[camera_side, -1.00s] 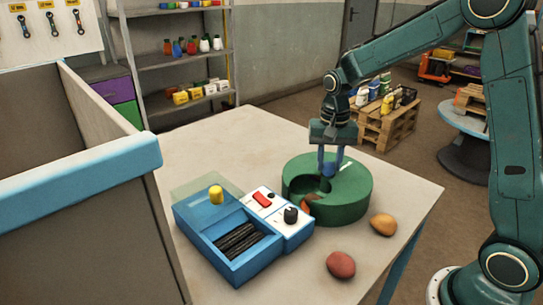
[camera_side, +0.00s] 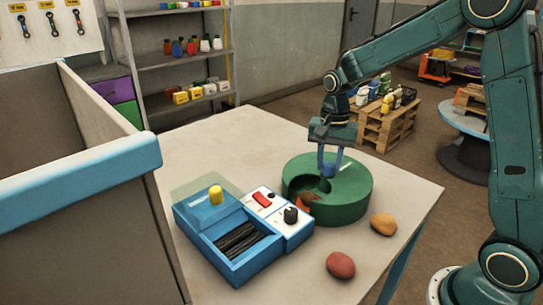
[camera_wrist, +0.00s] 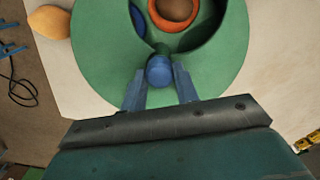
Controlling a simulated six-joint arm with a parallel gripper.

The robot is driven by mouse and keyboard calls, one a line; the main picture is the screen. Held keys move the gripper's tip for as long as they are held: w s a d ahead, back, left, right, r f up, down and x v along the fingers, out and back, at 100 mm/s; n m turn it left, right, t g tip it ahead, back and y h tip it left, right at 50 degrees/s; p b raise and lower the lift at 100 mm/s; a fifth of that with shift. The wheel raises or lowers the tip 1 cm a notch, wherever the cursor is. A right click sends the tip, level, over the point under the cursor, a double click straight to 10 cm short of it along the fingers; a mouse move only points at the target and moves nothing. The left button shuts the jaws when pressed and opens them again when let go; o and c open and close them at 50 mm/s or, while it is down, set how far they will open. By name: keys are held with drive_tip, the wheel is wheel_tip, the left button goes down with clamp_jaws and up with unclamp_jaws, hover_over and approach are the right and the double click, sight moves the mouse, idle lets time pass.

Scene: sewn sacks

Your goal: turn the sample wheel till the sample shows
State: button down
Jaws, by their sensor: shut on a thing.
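The sample wheel is a round green drum (camera_side: 345,205) on the table, with an opening in its top. A blue knob (camera_wrist: 159,70) stands on the top beside the opening. My gripper (camera_side: 330,166) is shut on this knob from above; the wrist view shows a finger on each side of it (camera_wrist: 159,82). In the wrist view, an orange-rimmed cup (camera_wrist: 153,14) with a round brown thing (camera_wrist: 176,8) in it shows through the opening. A blue rounded shape (camera_wrist: 137,18) shows partly to its left, the rest hidden by the cover.
A blue box (camera_side: 205,247) with a dark ribbed inside, a yellow knob and a white control panel (camera_side: 262,205) stands left of the wheel. A red sack (camera_side: 340,265) and an orange sack (camera_side: 383,224) lie at the front. The table behind is clear.

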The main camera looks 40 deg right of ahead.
drive_tip(key=shift+r, duration=0.1)
drive_tip(key=c, duration=1.1)
unclamp_jaws()
drive_tip(key=shift+o, duration=0.2)
drive_tip(key=shift+r, duration=0.1)
wheel_tip(320, 180, up, 14)
drive_tip(key=shift+f, duration=0.25)
drive_tip(key=shift+s, duration=0.1)
drive_tip(key=s+a+n+t, duration=0.2)
drive_tip(key=s+n, duration=0.2)
drive_tip(key=s, duration=0.3)
drive_tip(key=s+a+n+t, duration=0.1)
drive_tip(key=s+n, duration=0.3)
drive_tip(key=s, duration=0.4)
drive_tip(key=s+a+f+n+t, duration=0.1)
drive_tip(key=s+a+n+t, duration=0.1)
drive_tip(key=s, duration=0.5)
drive_tip(key=shift+s+a+n+t, duration=0.3)
drive_tip(key=shift+a+n, duration=0.6)
drive_tip(key=shift+n, duration=0.2)
